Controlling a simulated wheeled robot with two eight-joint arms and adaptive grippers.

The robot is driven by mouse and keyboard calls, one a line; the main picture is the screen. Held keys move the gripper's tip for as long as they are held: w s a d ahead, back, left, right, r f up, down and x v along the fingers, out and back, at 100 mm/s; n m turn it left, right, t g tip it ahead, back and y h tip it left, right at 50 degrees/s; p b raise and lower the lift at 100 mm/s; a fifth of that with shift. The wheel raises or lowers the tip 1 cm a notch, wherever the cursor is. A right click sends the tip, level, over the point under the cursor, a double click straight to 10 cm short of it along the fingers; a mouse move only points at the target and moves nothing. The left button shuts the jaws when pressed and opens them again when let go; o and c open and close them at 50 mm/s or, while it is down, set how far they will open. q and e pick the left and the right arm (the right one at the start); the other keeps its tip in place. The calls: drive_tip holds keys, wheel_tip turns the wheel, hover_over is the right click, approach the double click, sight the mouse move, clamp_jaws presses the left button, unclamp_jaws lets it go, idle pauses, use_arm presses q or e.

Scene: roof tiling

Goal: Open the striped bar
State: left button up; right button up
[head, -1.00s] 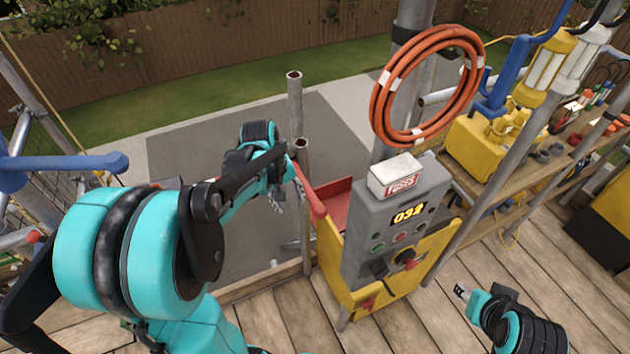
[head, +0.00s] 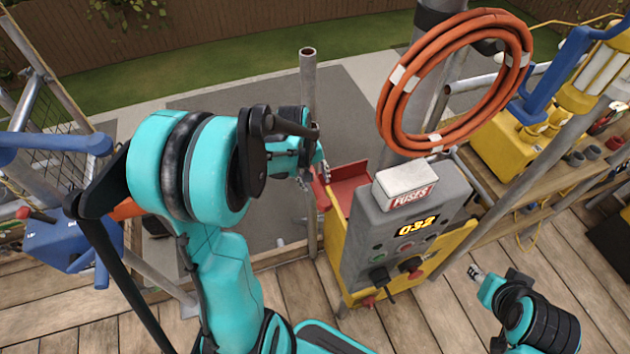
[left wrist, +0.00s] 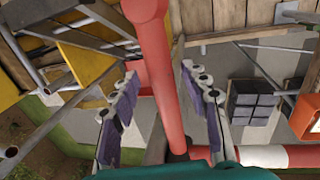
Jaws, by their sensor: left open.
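In the left wrist view a bar with red and white bands (left wrist: 268,156) runs off along the lower right edge. A plain red bar (left wrist: 160,60) passes lengthwise between the fingers of my left gripper (left wrist: 163,105); its lower end meets the striped bar's side, but I cannot tell how they join. My left gripper is open, with a purple-padded finger on each side of the red bar. In the head view my left gripper (head: 310,180) is beside the red part (head: 322,192) at the control box, and the striped bar is not clearly visible. My right gripper (head: 473,272) is low at the right, its jaws too small to judge.
A metal post (head: 308,90) rises close behind the gripper. An orange hose coil (head: 390,100) hangs above the box. Planks (head: 430,320) cover the floor.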

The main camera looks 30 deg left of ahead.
use_arm(q)
drive_tip(key=shift+s+f, duration=0.15)
use_arm(e)
drive_tip(key=shift+s, duration=0.2)
use_arm(q)
drive_tip(key=shift+c, duration=0.3)
clamp_jaws()
